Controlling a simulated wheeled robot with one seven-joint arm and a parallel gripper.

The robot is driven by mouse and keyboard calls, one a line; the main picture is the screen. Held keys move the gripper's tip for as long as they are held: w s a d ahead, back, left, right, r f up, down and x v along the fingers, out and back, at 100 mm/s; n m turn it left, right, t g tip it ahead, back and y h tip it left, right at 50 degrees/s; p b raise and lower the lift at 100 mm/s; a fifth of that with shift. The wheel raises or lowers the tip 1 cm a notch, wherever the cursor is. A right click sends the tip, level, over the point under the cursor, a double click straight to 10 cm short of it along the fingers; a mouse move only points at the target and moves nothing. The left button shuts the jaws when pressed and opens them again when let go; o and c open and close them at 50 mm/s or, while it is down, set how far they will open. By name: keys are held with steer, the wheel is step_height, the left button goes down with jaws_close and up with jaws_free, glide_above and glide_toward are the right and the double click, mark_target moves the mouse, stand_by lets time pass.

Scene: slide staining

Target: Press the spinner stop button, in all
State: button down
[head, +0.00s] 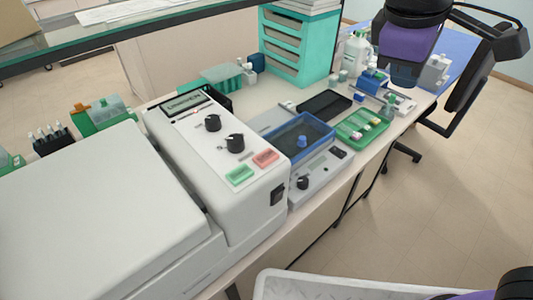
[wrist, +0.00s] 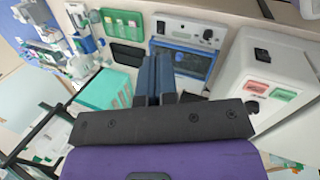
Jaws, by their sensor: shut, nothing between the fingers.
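The spinner is a large white machine (head: 100,200) with a sloped control panel at the left of the bench. On the panel's front end are a red button (head: 265,158), which looks like the stop button, and a green button (head: 240,174) beside it. In the wrist view the red button (wrist: 258,85) and green button (wrist: 283,94) show at the right. My gripper (head: 404,76) is up at the upper right in the head view, well apart from the spinner. In the wrist view its fingers (wrist: 154,75) are together and empty.
A grey device with a blue-rimmed clear lid (head: 305,130) stands right of the spinner. Beyond it are a green tray (head: 362,128), a black tray (head: 325,104) and bottles. A teal drawer unit (head: 292,45) stands behind. The floor in front of the bench is open at the right.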

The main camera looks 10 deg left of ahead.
steer(key=a+f+n+t+h, duration=0.15)
steer(key=a+n, duration=0.25)
steer(key=a, duration=0.5)
steer(key=n+t, duration=0.3)
steer(key=n, duration=0.1)
glide_above(267, 158)
steer(key=shift+f+h, duration=0.25)
steer(key=shift+f, duration=0.55)
steer(key=shift+f, duration=4.4)
steer(key=shift+f, duration=0.1)
steer(key=shift+f, duration=0.3)
steer(key=shift+f, duration=0.3)
steer(key=shift+r, duration=0.75)
